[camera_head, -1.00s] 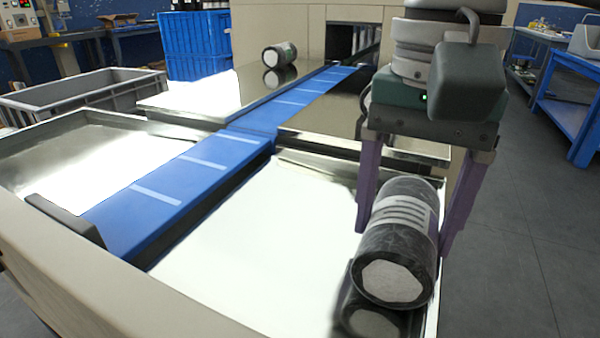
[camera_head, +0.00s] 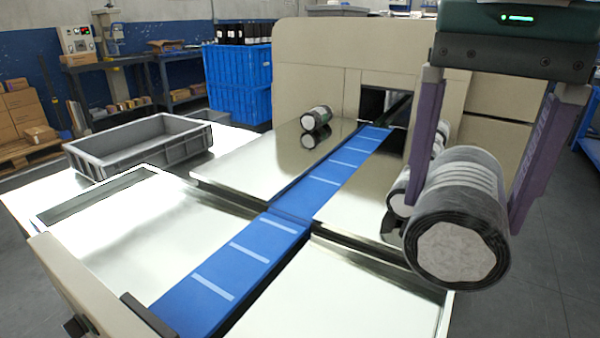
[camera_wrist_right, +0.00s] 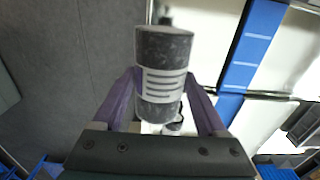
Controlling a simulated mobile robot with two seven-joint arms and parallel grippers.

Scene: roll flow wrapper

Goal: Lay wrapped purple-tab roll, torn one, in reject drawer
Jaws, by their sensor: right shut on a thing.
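My right gripper (camera_head: 480,150) is shut on a dark, marbled roll (camera_head: 458,225) with a pale end face and a white striped label. It holds the roll across its sides, lying level, above the right-hand metal plate. In the right wrist view the roll (camera_wrist_right: 163,75) sits between the purple fingers, and its label faces the camera. I see neither a purple tab nor a tear on it. No reject drawer can be made out for sure. My left gripper is not in view.
A blue conveyor belt (camera_head: 255,255) runs between shiny metal plates into the beige machine (camera_head: 310,60). At least one more roll (camera_head: 397,203) is partly hidden behind the held one. A grey crate (camera_head: 150,162) stands at left.

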